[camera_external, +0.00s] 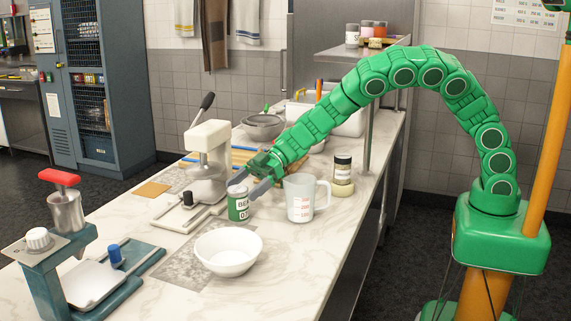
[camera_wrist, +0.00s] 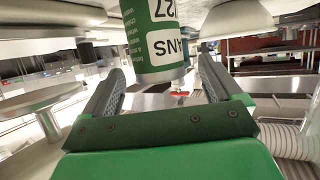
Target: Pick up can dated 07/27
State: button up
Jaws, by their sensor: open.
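A green and white can (camera_external: 238,208) stands on the marble counter, with "BEA" and "07" readable on its label in the external view. In the wrist view the can lies ahead of and between the spread fingers (camera_wrist: 160,80). Whether either finger touches it cannot be told.
A clear measuring cup (camera_external: 300,201) stands close right of the can, and a white bowl (camera_external: 228,254) in front. A white press (camera_external: 207,165) stands just left. A dark-lidded jar (camera_external: 342,170) stands behind the cup. A teal machine (camera_external: 75,265) is at front left.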

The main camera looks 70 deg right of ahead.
aim_at(229, 201)
jog(key=shift+x, duration=2.5)
jog(key=c, duration=1.3)
jog(key=shift+o, duration=0.2)
